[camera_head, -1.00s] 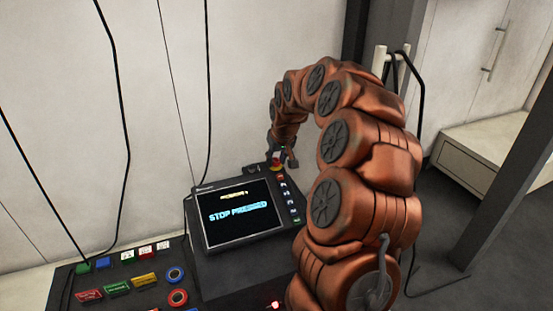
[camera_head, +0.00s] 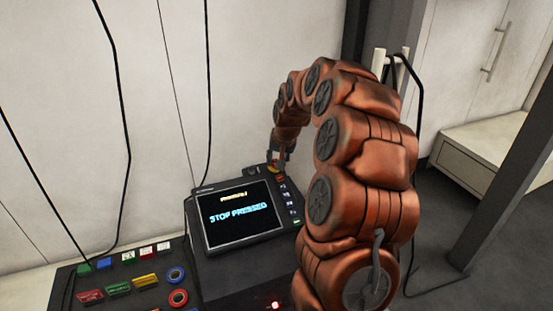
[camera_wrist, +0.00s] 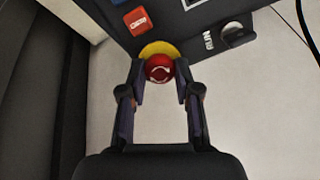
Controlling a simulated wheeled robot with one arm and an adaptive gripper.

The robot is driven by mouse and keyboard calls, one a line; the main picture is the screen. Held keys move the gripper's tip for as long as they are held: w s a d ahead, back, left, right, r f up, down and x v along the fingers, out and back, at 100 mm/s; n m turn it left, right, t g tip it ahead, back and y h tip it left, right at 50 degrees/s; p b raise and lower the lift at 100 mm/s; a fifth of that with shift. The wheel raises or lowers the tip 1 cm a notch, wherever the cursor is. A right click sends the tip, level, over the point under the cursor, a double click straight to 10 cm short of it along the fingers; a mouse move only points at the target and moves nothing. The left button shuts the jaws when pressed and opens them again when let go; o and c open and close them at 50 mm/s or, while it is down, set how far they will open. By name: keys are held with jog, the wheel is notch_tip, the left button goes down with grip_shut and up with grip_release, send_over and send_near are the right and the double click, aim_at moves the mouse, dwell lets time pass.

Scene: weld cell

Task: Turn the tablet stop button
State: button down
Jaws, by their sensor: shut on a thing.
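The tablet (camera_head: 238,216) lies on a dark housing in the head view, its screen reading "STOP PRESSED". The stop button (camera_wrist: 160,68) is a round red knob with white arrow marks on a yellow base (camera_wrist: 158,48), at the tablet's far right corner. My gripper (camera_wrist: 162,72) has its two fingers on the left and right sides of the knob and is shut on it. In the head view my gripper (camera_head: 280,165) reaches down over that corner and hides most of the knob.
A panel (camera_head: 122,280) of coloured buttons lies at lower left. Cables hang by the pale wall, and a dark post (camera_head: 503,185) stands at right.

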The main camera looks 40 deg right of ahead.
jog(key=shift+m+p, duration=0.35)
jog(key=shift+m, duration=0.65)
jog(key=shift+f, duration=0.1)
jog(key=c, duration=0.8)
grip_release()
jog(key=v, duration=1.2)
